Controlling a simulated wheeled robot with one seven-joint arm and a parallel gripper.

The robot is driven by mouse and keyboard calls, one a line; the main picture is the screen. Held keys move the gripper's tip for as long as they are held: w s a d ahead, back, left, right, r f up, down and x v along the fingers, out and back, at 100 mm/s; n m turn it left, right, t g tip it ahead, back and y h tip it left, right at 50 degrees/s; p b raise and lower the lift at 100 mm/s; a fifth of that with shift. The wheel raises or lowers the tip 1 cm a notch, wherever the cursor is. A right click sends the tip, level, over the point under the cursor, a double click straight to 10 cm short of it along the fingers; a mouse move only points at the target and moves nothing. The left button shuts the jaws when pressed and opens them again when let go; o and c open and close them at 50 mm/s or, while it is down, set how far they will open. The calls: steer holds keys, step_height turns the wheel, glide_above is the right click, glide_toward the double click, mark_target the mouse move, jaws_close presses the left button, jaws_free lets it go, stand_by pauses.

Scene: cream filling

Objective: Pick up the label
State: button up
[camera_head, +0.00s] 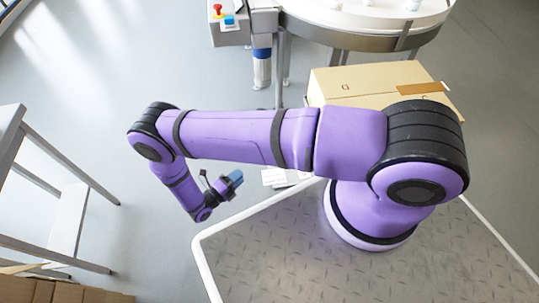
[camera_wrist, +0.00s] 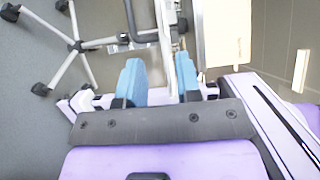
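My gripper (camera_head: 236,178) hangs at the end of my bent arm, above the floor left of my base. In the wrist view its two blue fingers (camera_wrist: 160,75) stand apart, with no held thing clearly visible between them. A small white, flat thing with faint markings (camera_head: 273,176) shows just right of the gripper in the head view, partly hidden by my arm. It may be the label, but I cannot tell for sure.
A closed cardboard box (camera_head: 365,84) with brown tape stands behind my arm. A round white table (camera_head: 340,15) and a control box with a red button (camera_head: 217,10) are at the back. A grey frame (camera_head: 65,180) stands at left. A wheeled stand (camera_wrist: 76,45) shows in the wrist view.

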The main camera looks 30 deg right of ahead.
steer(key=x, duration=1.1)
steer(key=shift+r, duration=0.3)
jaws_close()
